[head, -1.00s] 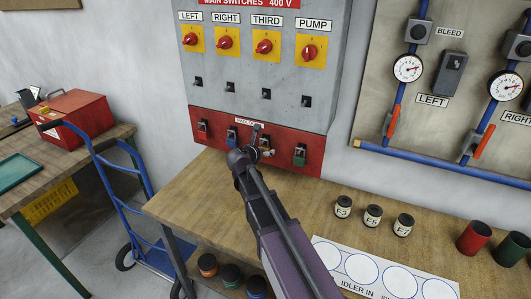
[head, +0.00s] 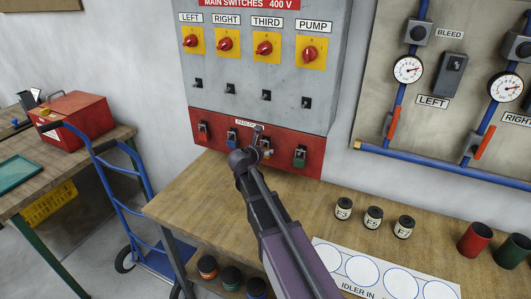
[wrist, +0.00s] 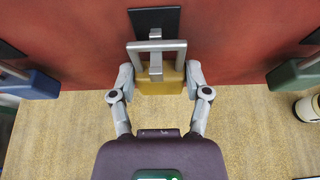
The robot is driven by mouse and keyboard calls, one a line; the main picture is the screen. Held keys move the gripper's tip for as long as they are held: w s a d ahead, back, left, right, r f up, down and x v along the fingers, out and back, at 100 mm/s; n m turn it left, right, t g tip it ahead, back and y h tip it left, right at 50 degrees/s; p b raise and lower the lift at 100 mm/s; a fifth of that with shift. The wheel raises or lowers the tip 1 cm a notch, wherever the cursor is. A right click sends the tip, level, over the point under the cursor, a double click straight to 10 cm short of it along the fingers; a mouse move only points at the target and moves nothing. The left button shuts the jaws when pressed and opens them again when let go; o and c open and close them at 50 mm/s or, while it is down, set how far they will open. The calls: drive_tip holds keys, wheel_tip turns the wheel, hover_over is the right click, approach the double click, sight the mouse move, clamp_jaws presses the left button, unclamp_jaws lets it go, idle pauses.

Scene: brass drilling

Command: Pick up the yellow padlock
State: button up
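The yellow padlock (wrist: 160,82) hangs by its grey shackle from a hook on a black plate on the red panel, in the middle of the wrist view. My gripper (wrist: 160,78) has one finger on each side of the padlock body, and the finger pads look pressed against its sides. The shackle is still around the hook. In the head view my gripper (head: 263,144) is at the red panel (head: 217,147), and it and the arm largely hide the yellow padlock.
A blue padlock (wrist: 36,84) hangs to the left and a green padlock (wrist: 294,76) to the right, both apart from my fingers. The wooden bench (head: 215,195) below is clear near the panel. Labelled jars (head: 373,218) stand further right.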

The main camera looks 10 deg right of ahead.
drive_tip(key=shift+c, duration=0.3)
drive_tip(key=shift+r, duration=0.2)
drive_tip(key=shift+r+p, duration=0.75)
drive_tip(key=shift+p, duration=0.2)
drive_tip(key=s+a, duration=1)
drive_tip(key=s, duration=0.4)
drive_tip(key=shift+s+a+f, duration=0.2)
drive_tip(key=shift+s+a, duration=0.1)
drive_tip(key=shift+s+a, duration=0.15)
drive_tip(key=shift+a, duration=0.85)
drive_tip(key=shift+d+y, duration=0.1)
drive_tip(key=shift+y, duration=0.2)
